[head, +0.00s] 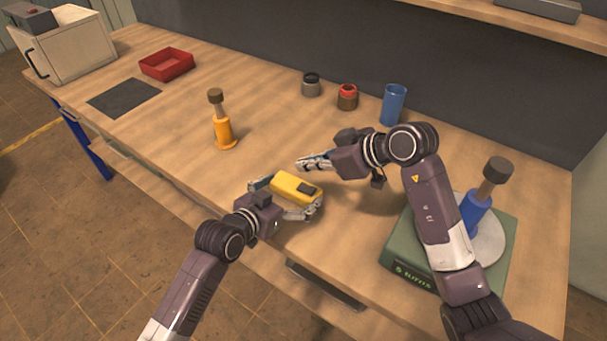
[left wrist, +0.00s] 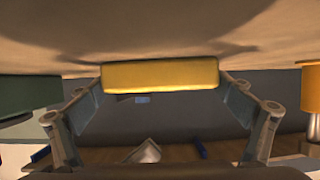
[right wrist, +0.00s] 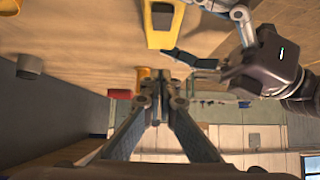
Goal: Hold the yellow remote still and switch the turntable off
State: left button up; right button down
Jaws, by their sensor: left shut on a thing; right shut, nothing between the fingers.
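The yellow remote (head: 290,186) has a dark patch on its top near one end. My left gripper (head: 284,199) is shut on it, a finger at each side; it also shows between the fingers in the left wrist view (left wrist: 160,74). I cannot tell whether it touches the table. My right gripper (head: 303,163) is shut and empty, just behind the remote and apart from it. In the right wrist view the remote (right wrist: 160,36) is beyond its closed fingertips (right wrist: 157,78). The turntable (head: 403,262) is a green box with a grey disc, partly hidden by my right arm.
A blue, dark-topped piece (head: 474,211) stands on the disc. An orange one (head: 224,131) stands left of the remote. A red tray (head: 167,65) and dark mat (head: 124,98) lie far left.

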jog(key=a+r+v, duration=0.1)
jog(key=v, duration=0.7)
jog(key=shift+w+r, duration=0.2)
jog(key=shift+w, duration=0.1)
pick_arm(q)
jog(key=o, duration=1)
